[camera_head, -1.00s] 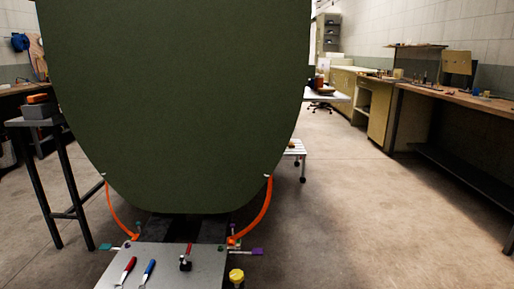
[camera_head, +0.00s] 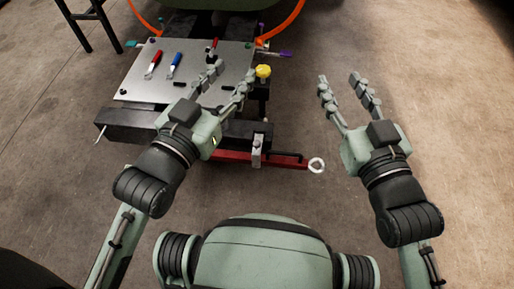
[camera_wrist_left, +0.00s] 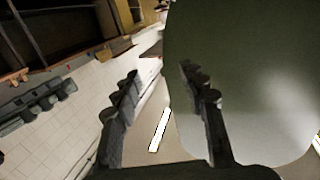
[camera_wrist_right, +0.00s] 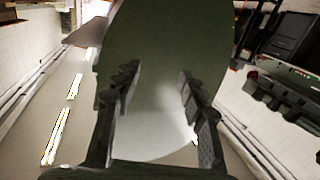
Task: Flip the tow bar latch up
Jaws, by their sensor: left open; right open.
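A red tow bar (camera_head: 288,159) sticks out low at the front of the dark cart frame, with a pale ring (camera_head: 316,165) at its right end. A small silver upright piece (camera_head: 257,151), which looks like the latch, sits on the bar beside a dark bent rod. I cannot tell its exact position. My left gripper (camera_head: 230,77) is open and empty, over the right part of the grey plate. My right gripper (camera_head: 339,80) is open and empty, over bare floor to the right of the cart. Neither gripper touches the bar.
The grey metal plate (camera_head: 196,88) carries a red-handled tool (camera_head: 154,62) and a blue-handled tool (camera_head: 176,62). A yellow knob (camera_head: 263,71) stands at its right edge. The green fuselage (camera_wrist_left: 220,60) fills much of both wrist views. Floor right of the cart is clear.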

